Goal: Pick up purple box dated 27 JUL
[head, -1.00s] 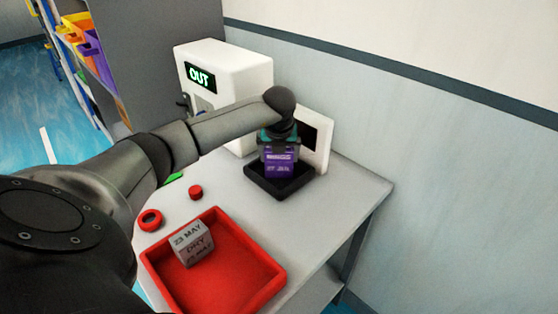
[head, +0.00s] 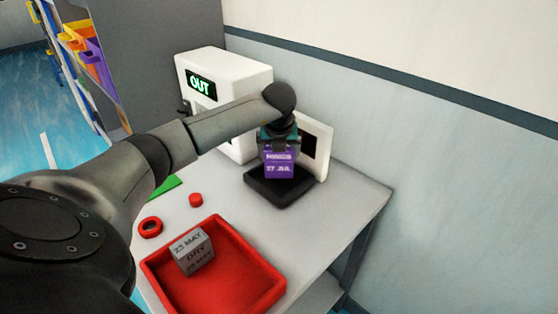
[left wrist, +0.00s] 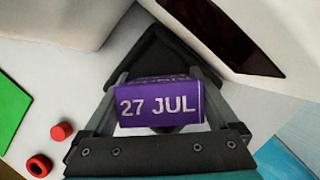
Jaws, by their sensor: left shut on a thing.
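The purple box (head: 279,167) carries the white print "27 JUL" and sits at the black tray (head: 262,190) on the table. My left gripper (head: 279,150) comes down from above and is shut on the box. In the left wrist view the purple box (left wrist: 160,104) lies between the two fingers of my left gripper (left wrist: 160,98), with its date facing the camera. The black tray (left wrist: 160,52) shows behind it. I cannot tell whether the box still touches the tray. My right gripper is not in view.
A white machine (head: 240,75) reading "OUT" and a white panel with a dark screen (head: 318,150) stand close behind. A red tray (head: 245,285) holds a grey box (head: 192,250) marked "23 MAY". A red ring (head: 150,227), a red cap (head: 196,199) and a green piece (head: 166,187) lie nearby.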

